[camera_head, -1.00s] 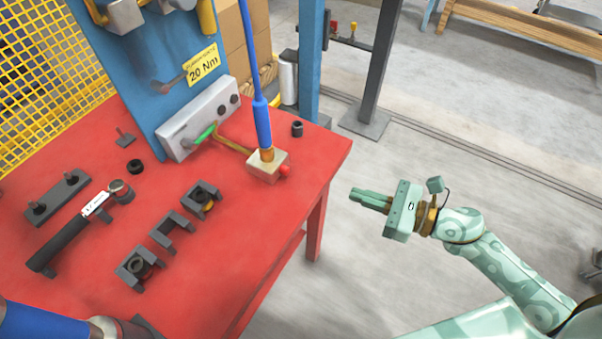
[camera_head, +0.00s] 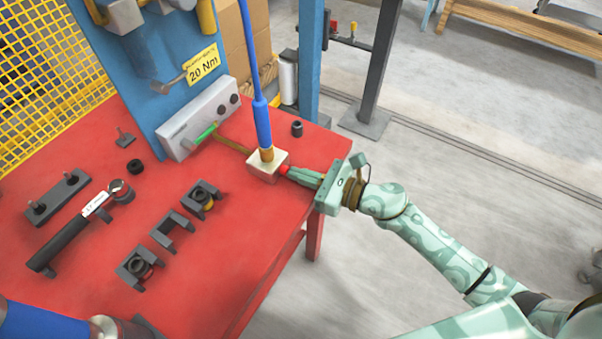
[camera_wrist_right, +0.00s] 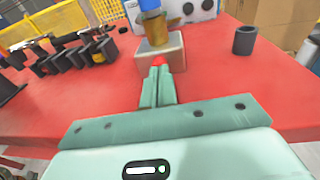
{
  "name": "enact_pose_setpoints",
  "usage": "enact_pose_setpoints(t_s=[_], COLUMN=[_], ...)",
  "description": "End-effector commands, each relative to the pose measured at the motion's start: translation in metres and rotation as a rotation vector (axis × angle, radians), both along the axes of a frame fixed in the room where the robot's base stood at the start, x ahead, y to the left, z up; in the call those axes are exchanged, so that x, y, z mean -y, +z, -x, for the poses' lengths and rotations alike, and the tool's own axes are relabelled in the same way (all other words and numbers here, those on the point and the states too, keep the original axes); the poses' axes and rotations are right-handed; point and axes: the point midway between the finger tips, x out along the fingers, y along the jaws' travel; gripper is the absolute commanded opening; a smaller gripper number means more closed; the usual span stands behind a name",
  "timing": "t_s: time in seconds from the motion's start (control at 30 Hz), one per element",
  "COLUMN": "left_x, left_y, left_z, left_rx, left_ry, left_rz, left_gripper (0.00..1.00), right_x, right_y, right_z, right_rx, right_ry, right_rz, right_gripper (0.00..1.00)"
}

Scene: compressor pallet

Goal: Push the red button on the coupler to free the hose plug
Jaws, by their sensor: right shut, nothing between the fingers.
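The coupler block (camera_head: 264,168) is a pale cube on the red table, with a brass fitting and the blue hose plug (camera_head: 262,122) standing upright in its top. Its red button (camera_head: 284,170) faces right. My right gripper (camera_head: 290,173) is shut and empty, its fingertips at the red button, touching or almost touching it. In the right wrist view the shut fingers (camera_wrist_right: 159,76) point at the red button (camera_wrist_right: 158,60) on the block (camera_wrist_right: 161,48), covering part of it. My left gripper is not in view.
A brass pipe (camera_head: 233,143) runs from the block to a grey panel (camera_head: 198,118). A small black cylinder (camera_head: 297,129) stands behind the block. Black fixtures (camera_head: 172,229) and a torque wrench (camera_head: 75,229) lie at the left on the red table (camera_head: 235,215).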

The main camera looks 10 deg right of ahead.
Motion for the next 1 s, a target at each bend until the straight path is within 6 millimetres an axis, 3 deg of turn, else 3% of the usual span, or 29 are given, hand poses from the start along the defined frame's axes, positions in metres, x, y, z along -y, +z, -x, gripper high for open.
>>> enact_pose_setpoints(t_s=[0.33, 0.57, 1.0], left_x=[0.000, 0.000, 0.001], left_y=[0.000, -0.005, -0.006], left_z=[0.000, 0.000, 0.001], left_rx=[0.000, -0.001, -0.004], left_ry=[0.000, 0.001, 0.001], left_rz=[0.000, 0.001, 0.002], left_gripper=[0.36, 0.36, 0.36], right_x=[-0.001, -0.017, -0.015], right_y=[0.000, -0.001, 0.001], right_z=[-0.001, -0.016, -0.019], right_rx=[0.000, 0.003, 0.006], right_ry=[0.000, -0.001, 0.000], right_rz=[0.000, 0.001, -0.003], right_gripper=[0.00, 0.00, 0.00])
